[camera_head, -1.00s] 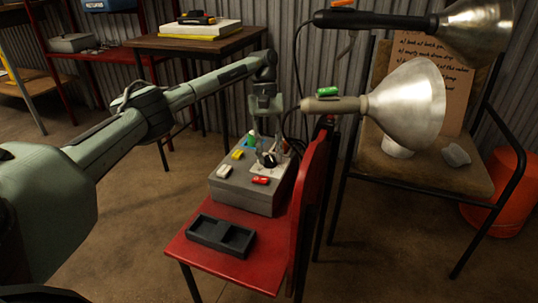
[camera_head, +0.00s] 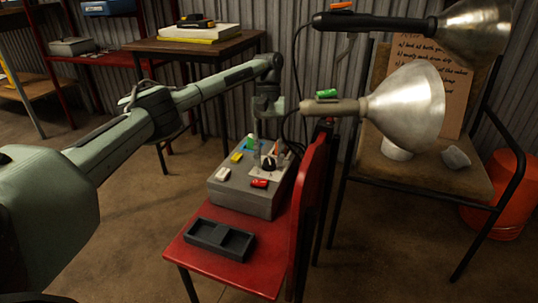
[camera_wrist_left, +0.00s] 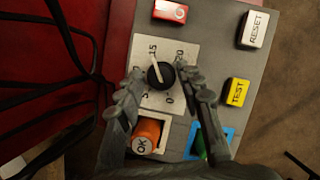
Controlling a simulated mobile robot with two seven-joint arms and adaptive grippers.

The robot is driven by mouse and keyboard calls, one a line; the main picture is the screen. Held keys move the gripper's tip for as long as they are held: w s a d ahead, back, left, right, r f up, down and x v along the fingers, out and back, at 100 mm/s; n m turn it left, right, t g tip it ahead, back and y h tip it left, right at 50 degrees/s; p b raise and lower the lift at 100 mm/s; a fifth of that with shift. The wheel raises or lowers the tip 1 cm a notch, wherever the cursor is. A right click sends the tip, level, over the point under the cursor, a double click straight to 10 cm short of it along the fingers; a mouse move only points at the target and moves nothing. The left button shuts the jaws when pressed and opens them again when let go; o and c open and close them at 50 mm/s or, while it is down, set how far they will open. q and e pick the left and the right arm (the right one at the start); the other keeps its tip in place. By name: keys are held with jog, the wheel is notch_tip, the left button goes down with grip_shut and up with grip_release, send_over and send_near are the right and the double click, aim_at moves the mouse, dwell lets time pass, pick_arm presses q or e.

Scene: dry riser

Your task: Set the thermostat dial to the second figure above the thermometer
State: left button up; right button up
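The thermostat dial (camera_wrist_left: 161,76) is a black knob with a pale pointer on a white plate (camera_wrist_left: 183,97) with printed figures. In the left wrist view the pointer lies towards the figure 15. The dial also shows on the grey box (camera_head: 235,196) in the head view (camera_head: 268,165). My left gripper (camera_head: 265,158) reaches down over it from above. In the left wrist view its open fingers (camera_wrist_left: 162,70) stand on either side of the knob, with small gaps; I cannot tell whether either touches. I cannot make out a thermometer. My right gripper is not in view.
The box carries a white RESET button (camera_wrist_left: 255,29), a yellow TEST button (camera_wrist_left: 236,92), a red switch (camera_wrist_left: 170,11) and an orange OK button (camera_wrist_left: 146,134). A red chair (camera_head: 205,260) bears the box and a dark tray (camera_head: 220,238). Lamps (camera_head: 405,105) hang close on the right.

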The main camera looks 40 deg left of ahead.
pick_arm(q)
jog(key=shift+o, duration=0.8)
jog(key=v, duration=0.7)
jog(key=shift+r, duration=0.2)
jog(key=shift+a, duration=0.1)
